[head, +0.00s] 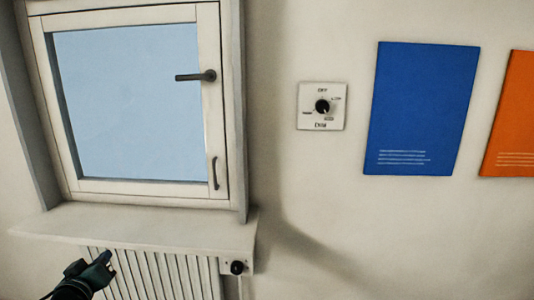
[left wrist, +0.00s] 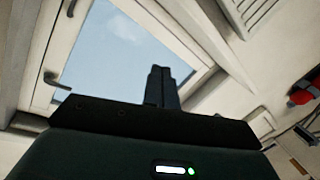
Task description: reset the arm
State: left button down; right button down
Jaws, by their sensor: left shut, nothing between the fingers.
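My left gripper (head: 104,261) shows at the lower left of the head view, in front of the radiator and below the window sill. In the left wrist view its two dark fingers (left wrist: 160,72) are together, with nothing between them. The rest of my left arm is mostly out of the head view. My right gripper is in neither view.
A white-framed window (head: 130,188) with a dark handle (head: 196,76) appears shut above the sill (head: 150,226). A ribbed radiator (head: 165,275) with a dark knob (head: 237,267) is below. A dial plate (head: 335,92), blue panel (head: 420,110) and orange panel (head: 510,115) are on the wall.

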pick_arm(q)
jog(key=s+d+f+m+g+h, duration=0.1)
jog(key=s+d+f+m+g, duration=0.1)
jog(key=s+d+f+m, duration=0.5)
jog(key=s+d+f+m+g+h, duration=0.25)
jog(key=s+f, duration=0.55)
jog(key=s, duration=0.4)
jog(key=s+d+f+m+g+h, duration=0.1)
jog(key=s+d+f+m+g, duration=0.3)
jog(key=s+f, duration=0.5)
jog(key=d+r+n+t, duration=0.2)
jog(key=d+n, duration=0.2)
jog(key=d, duration=0.6)
jog(key=shift+d+r, duration=0.2)
jog(key=shift+t, duration=0.25)
